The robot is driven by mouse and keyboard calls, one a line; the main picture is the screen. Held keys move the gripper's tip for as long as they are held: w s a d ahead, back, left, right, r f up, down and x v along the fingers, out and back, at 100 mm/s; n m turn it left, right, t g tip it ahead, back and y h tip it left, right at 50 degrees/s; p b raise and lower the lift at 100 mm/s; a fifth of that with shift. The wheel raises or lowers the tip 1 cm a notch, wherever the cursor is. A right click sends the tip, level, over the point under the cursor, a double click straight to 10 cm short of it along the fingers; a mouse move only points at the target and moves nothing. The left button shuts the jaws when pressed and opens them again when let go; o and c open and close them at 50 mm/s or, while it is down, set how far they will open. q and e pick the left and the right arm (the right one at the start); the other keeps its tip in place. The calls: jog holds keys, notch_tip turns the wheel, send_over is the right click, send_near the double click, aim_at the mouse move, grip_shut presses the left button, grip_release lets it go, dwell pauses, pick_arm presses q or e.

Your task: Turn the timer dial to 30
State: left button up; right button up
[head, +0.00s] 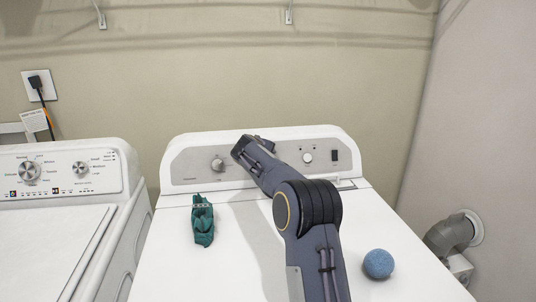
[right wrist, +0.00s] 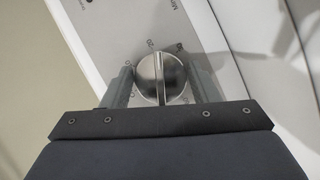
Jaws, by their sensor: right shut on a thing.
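The timer dial (right wrist: 161,78) is a round silver knob with a raised grip bar. In the right wrist view it sits between the two fingers of my right gripper (right wrist: 160,86), which is shut on it. The grip bar runs nearly upright in that view. Numbers ring the dial; one at the upper left looks like 20, and the others are too blurred to read surely. In the head view my right gripper (head: 243,150) is at the dryer's control panel (head: 335,175) and hides the dial it holds. My left gripper is not in view.
Another silver knob (head: 217,165) and a small knob (head: 308,157) are on the panel. A washer (head: 65,165) stands at the left.

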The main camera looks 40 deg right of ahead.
jog(key=m+y+p, duration=0.2)
jog(key=m+p, duration=0.1)
jog(key=shift+d+r+m, duration=0.1)
jog(key=shift+r+m, duration=0.05)
jog(key=shift+m, duration=0.25)
jog(key=shift+m+y+p, duration=0.6)
jog(key=shift+m+p, duration=0.4)
jog(key=shift+p, duration=0.05)
jog(key=shift+f, duration=0.2)
jog(key=o, duration=0.9)
jog(key=shift+o, duration=0.2)
jog(key=shift+r, duration=0.1)
jog(key=b+v, duration=0.1)
jog(key=v, duration=0.6)
jog(key=shift+a+r, duration=0.25)
jog(key=shift+r, duration=0.05)
